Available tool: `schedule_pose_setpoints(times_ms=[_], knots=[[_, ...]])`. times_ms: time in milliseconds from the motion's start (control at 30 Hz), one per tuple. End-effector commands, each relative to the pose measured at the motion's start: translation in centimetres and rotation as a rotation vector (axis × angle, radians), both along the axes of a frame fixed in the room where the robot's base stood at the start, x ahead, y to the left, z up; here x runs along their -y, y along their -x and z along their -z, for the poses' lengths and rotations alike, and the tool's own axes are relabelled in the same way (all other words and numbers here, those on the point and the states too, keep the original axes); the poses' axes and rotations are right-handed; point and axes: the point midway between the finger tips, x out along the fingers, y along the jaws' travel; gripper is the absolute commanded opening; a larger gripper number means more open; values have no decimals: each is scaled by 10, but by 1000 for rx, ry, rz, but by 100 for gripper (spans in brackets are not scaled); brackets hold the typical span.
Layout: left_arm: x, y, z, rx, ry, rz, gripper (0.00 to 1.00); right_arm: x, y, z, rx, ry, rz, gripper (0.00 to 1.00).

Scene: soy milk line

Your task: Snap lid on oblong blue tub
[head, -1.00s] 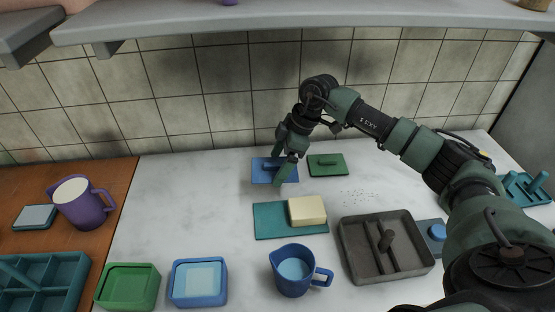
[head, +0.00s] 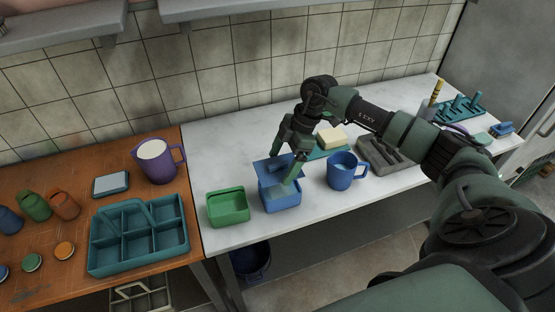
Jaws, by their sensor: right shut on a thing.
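The oblong blue tub (head: 281,201) stands near the front edge of the white counter, with pale contents partly visible. My right gripper (head: 287,166) is shut on the blue lid (head: 266,170) by its handle. The lid is over the back part of the tub, offset toward the back left and looking tilted. It is not seated on the rim; the exact gap is hard to tell. My left gripper is out of view.
A green tub (head: 228,208) stands close on the left and a blue jug (head: 343,171) on the right. A cream block on a teal board (head: 331,138) is behind. A purple jug (head: 158,162) and teal compartment tray (head: 139,237) are on the wooden table.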

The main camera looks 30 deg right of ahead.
Motion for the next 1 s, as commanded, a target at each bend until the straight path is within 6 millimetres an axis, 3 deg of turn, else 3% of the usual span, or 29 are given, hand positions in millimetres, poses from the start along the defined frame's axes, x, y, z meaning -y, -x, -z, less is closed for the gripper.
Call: schedule_pose_setpoints(times_ms=[333, 600, 1000], knots=[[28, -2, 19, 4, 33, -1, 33, 1, 0, 20, 0, 0, -1, 50], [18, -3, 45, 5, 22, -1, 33, 1, 0, 47, 0, 1, -1, 50], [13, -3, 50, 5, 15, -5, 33, 1, 0, 65, -1, 1, -1, 50]])
